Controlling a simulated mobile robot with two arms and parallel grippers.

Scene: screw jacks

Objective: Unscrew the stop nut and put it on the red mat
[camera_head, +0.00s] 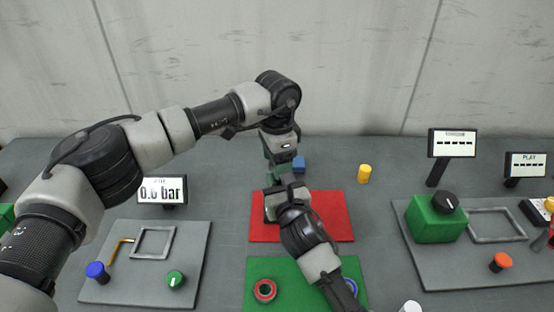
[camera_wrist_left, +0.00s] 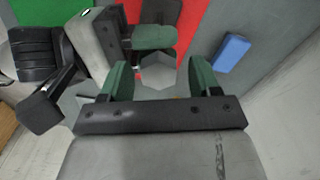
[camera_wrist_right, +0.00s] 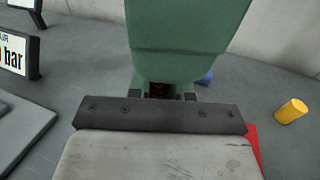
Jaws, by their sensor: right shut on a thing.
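The red mat (camera_head: 332,222) lies in the middle of the table. My left gripper (camera_head: 279,175) reaches down over its back edge. In the left wrist view its green fingers (camera_wrist_left: 158,78) stand apart, with a pale grey hexagonal piece (camera_wrist_left: 156,72), likely the stop nut, between them; contact cannot be told. My right gripper (camera_head: 280,197) is over the mat, just in front of and below the left one, shut on a part mostly hidden. In the right wrist view a dark brownish bit (camera_wrist_right: 158,91) shows between its fingers, and a big green shape (camera_wrist_right: 185,40) blocks the view above.
A green mat (camera_head: 295,297) with a red ring (camera_head: 265,290) lies in front. A blue block (camera_head: 299,164) and a yellow cylinder (camera_head: 364,173) stand behind the red mat. Grey panels with knobs flank both sides. My two grippers are very close together.

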